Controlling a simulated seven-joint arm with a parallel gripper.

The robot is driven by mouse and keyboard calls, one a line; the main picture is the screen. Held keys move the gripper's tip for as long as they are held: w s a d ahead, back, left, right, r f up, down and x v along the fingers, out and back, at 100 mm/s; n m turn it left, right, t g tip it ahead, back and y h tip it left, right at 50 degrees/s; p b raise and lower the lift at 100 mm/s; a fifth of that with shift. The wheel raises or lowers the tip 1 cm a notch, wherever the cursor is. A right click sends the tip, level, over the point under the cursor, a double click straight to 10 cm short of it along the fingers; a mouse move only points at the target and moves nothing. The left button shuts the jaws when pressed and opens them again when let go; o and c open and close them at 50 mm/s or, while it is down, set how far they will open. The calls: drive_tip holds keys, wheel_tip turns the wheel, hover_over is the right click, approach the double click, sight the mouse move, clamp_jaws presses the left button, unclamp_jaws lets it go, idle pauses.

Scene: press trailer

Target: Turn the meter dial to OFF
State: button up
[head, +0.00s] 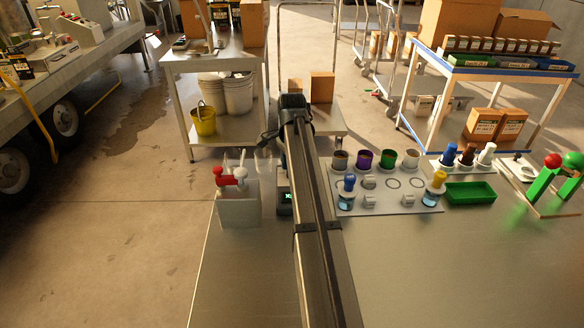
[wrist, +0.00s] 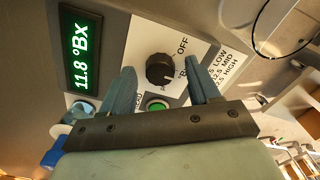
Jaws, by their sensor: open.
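The meter dial is a black ridged knob (wrist: 160,70) on a white plate in the wrist view. "OFF" is printed at its upper right and a partly hidden "°B" label lies lower right. I cannot tell exactly where its pointer aims. The meter's green display (wrist: 81,48) reads 11.8 °Bx. My gripper (wrist: 160,66) is open, with one blue-grey finger on each side of the knob in the picture; contact is not clear. In the head view the meter (head: 285,201) is mostly hidden behind my arm, and the fingers cannot be made out.
A green button (wrist: 157,105) sits just below the dial, between the fingers. A panel with coloured cups (head: 385,203) and a green tray (head: 470,193) stand right. The front bench is clear.

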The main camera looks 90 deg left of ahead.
drive_tip(key=c, duration=1)
drive_tip(key=shift+c, duration=0.2)
drive_tip(key=shift+n, duration=0.3)
drive_tip(key=n, duration=1.1)
drive_tip(key=shift+n, duration=0.3)
